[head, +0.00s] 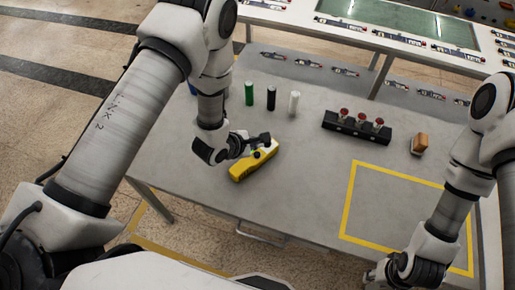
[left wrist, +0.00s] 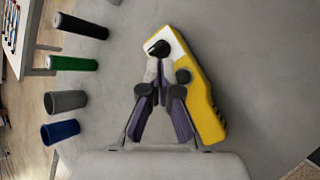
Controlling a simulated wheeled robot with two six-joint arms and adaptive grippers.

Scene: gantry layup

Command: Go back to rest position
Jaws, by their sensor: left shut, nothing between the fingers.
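My left gripper (head: 262,141) is shut and empty, its fingertips over a yellow device (head: 252,167) with a pale end that lies on the grey table (head: 310,185). In the left wrist view the closed fingertips (left wrist: 160,52) overlap the pale end of the yellow device (left wrist: 203,92); I cannot tell whether they touch it. My right gripper (head: 380,277) is at the bottom right, near the table's front edge, cut off by the frame, so its fingers do not show clearly.
Green (head: 249,93), black (head: 271,98) and white (head: 293,103) cylinders stand behind the left gripper. Grey (left wrist: 66,101) and blue (left wrist: 60,132) ones show in the wrist view. A black block with red knobs (head: 356,127) and an orange-brown block (head: 419,144) stand right. The yellow-taped square (head: 347,205) looks empty.

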